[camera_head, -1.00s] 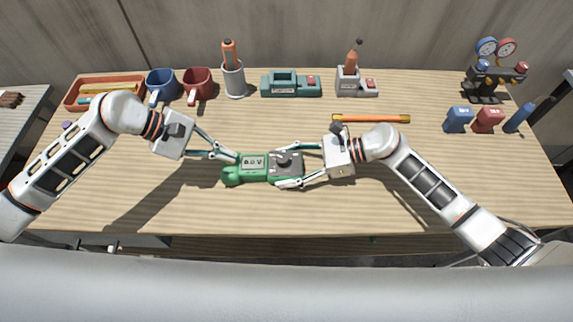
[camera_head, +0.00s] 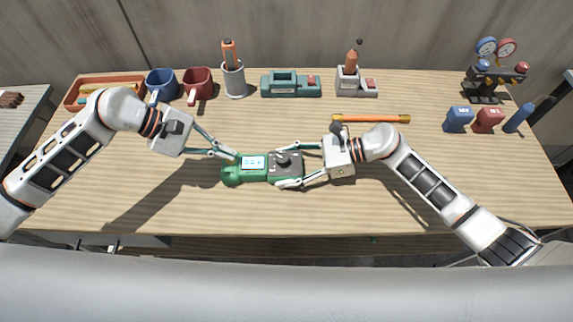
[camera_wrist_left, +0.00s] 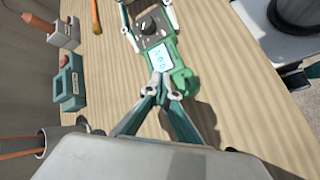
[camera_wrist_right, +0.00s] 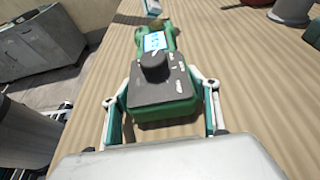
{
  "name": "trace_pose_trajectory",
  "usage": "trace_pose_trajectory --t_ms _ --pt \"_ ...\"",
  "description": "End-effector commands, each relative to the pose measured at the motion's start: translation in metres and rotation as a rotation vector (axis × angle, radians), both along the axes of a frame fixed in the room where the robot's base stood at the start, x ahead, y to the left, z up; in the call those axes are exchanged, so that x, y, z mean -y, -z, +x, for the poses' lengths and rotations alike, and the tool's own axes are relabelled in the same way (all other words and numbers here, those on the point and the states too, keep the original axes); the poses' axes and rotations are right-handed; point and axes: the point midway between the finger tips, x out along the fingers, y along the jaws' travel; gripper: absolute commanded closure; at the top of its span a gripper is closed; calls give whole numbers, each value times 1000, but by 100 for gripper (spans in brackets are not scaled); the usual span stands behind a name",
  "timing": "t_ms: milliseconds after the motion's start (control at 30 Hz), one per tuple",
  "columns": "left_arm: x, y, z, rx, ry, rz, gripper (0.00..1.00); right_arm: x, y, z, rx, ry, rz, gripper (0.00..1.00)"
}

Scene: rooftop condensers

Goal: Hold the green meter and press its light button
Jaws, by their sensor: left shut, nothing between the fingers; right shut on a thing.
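The green meter (camera_head: 262,168) lies on the table in front of me, its display (camera_head: 253,162) lit pale blue. The lit display also shows in the left wrist view (camera_wrist_left: 160,56) and the right wrist view (camera_wrist_right: 154,41). My right gripper (camera_head: 290,165) is shut on the meter's dark-faced end with the dial (camera_wrist_right: 154,66), one finger on each side. My left gripper (camera_head: 235,157) is shut and empty, its fingertips at the meter's edge beside the display. In the left wrist view the closed fingertips (camera_wrist_left: 161,83) cover that spot. I cannot make out the light button or whether the fingertips touch it.
An orange stick (camera_head: 371,118) lies behind my right gripper. Along the back stand a tray (camera_head: 70,101), a blue mug (camera_head: 161,84), a red mug (camera_head: 198,85), a grey cup (camera_head: 235,82), a teal device (camera_head: 291,90) and gauges (camera_head: 487,47). The table's front strip is clear.

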Motion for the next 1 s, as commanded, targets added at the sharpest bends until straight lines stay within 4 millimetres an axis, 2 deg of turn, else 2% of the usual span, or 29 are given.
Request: trace_pose_trajectory --t_ms 167,800,1000 --pt "0 -3 0 1 0 -1 100 0 0 0 -1 0 0 76" --pt "0 -57 0 2 0 0 100 0 0 0 -1 0 0 76" --pt "0 -60 0 0 0 0 100 0 0 0 -1 0 0 76"
